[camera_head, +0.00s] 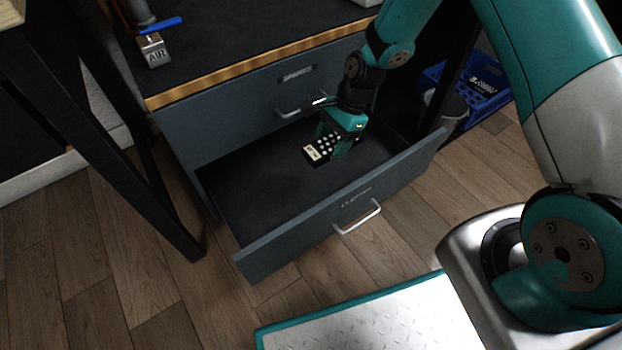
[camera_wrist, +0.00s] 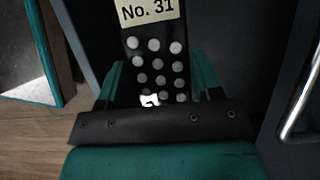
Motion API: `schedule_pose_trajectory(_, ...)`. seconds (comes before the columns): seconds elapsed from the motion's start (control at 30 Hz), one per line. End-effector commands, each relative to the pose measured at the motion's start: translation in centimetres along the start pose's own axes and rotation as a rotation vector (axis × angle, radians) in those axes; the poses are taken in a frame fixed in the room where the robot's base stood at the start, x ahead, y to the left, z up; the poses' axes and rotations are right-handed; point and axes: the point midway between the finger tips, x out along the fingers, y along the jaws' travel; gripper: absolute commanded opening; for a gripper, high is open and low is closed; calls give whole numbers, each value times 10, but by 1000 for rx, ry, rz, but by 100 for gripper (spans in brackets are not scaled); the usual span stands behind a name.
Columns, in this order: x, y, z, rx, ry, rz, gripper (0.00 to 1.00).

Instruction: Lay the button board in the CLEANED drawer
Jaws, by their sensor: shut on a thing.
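The button board (camera_head: 317,152) is a small dark board with rows of pale round buttons and a cream label. In the wrist view the button board (camera_wrist: 157,55) shows the label "No. 31". My gripper (camera_head: 338,140) is shut on its near end; teal fingers also flank it in the wrist view (camera_wrist: 158,88). The board is over the inside of the open lower drawer (camera_head: 255,185). The drawer's front label is too small to read surely. I cannot tell whether the board touches the drawer floor. The drawer looks otherwise empty.
A shut upper drawer (camera_head: 215,120) with a metal handle (camera_head: 288,112) sits just above and behind. Black table legs flank the cabinet. A blue crate (camera_head: 483,85) is at the right. The drawer's left part is clear.

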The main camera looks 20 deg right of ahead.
Motion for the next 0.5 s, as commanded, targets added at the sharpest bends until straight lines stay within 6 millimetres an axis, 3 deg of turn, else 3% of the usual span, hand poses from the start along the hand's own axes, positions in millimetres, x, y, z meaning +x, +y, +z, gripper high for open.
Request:
schedule_pose_trajectory(0.3, 83, 1, -34, 4, 0, 2, 30)
schedule_pose_trajectory(0.5, 127, 0, -53, 3, 1, 0, 30)
